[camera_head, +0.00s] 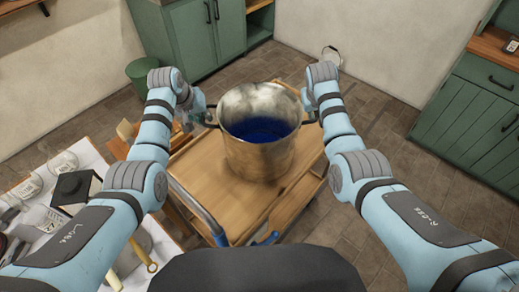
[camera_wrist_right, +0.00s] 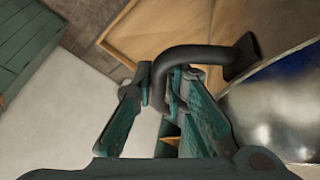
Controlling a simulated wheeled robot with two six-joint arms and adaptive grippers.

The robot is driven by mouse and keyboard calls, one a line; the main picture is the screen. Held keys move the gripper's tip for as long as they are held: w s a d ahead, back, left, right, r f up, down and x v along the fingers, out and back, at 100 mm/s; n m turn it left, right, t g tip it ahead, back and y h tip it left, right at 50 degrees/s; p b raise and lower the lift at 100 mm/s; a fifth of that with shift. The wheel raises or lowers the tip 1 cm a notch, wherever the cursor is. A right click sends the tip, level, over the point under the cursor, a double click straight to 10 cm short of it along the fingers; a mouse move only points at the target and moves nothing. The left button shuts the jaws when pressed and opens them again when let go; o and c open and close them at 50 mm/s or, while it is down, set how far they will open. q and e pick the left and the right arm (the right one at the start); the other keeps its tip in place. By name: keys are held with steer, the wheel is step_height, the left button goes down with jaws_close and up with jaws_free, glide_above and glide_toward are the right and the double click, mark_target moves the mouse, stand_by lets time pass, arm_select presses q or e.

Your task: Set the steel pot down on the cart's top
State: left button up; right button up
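The steel pot (camera_head: 262,155) is upright over the wooden cart's top (camera_head: 210,185), with dark blue inside it. I cannot tell whether its base touches the wood. My left gripper (camera_head: 203,115) is at the pot's left handle and appears shut on it; its fingertips are small in the head view. My right gripper (camera_head: 309,108) is at the right handle, partly hidden by its own wrist. In the right wrist view, the dark handle (camera_wrist_right: 190,53) passes between the fingers of the right gripper (camera_wrist_right: 165,95), which look closed around it. The pot's shiny wall (camera_wrist_right: 275,115) is beside them.
A white table (camera_head: 95,160) with jars, a black box and small tools stands at the left, close to my left arm. Green cabinets (camera_head: 190,40) stand at the back and another (camera_head: 475,110) at the right. The cart top around the pot's front is bare.

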arm_select(q)
steer(key=shift+o, duration=1.3)
steer(key=shift+r, duration=0.15)
arm_select(e)
steer(key=shift+o, duration=1.3)
steer(key=shift+r, duration=0.15)
arm_select(q)
steer(key=shift+s+r, duration=0.1)
arm_select(e)
steer(key=shift+s+r, duration=0.1)
arm_select(q)
steer(key=shift+r, duration=0.1)
steer(key=shift+s+a+r, duration=0.1)
steer(key=shift+r, duration=0.2)
arm_select(e)
steer(key=shift+r, duration=0.2)
arm_select(q)
steer(key=v, duration=1.1)
arm_select(e)
steer(key=v, duration=1.1)
steer(key=shift+s+r, duration=0.2)
steer(key=shift+r, duration=0.1)
